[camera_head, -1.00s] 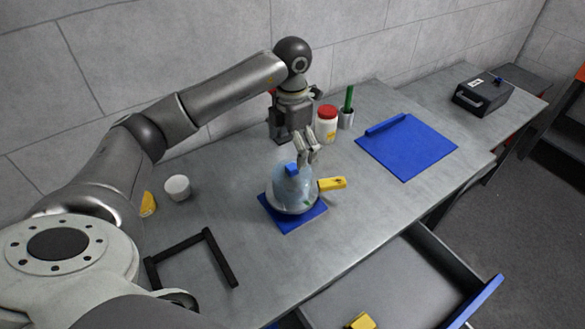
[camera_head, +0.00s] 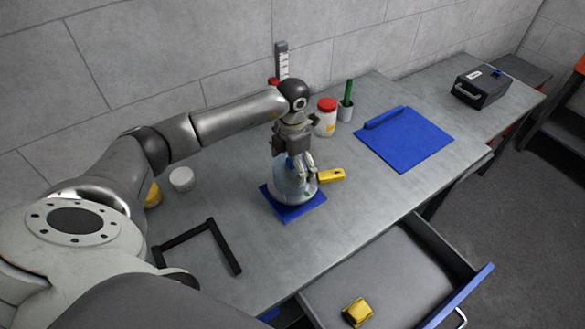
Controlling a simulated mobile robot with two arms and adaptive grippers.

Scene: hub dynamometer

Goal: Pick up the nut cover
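A clear dome-shaped cover (camera_head: 287,191) with a blue top stands on a blue square pad (camera_head: 296,212) on the grey workbench; I take it to be the nut cover. My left gripper (camera_head: 301,170) points down right over the dome, with its fingers at the dome's top and right side. The gripper hides most of the blue top. Whether the fingers touch or grip it I cannot tell. A yellow piece (camera_head: 331,175) sticks out at the dome's right. My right gripper is not in view.
A red-lidded jar (camera_head: 326,120) and a cup with a green stick (camera_head: 346,106) stand behind. A blue mat (camera_head: 405,140) lies to the right. A white cup (camera_head: 182,179) and black frame (camera_head: 222,245) are left. An open drawer (camera_head: 395,272) holds a yellow object (camera_head: 357,311).

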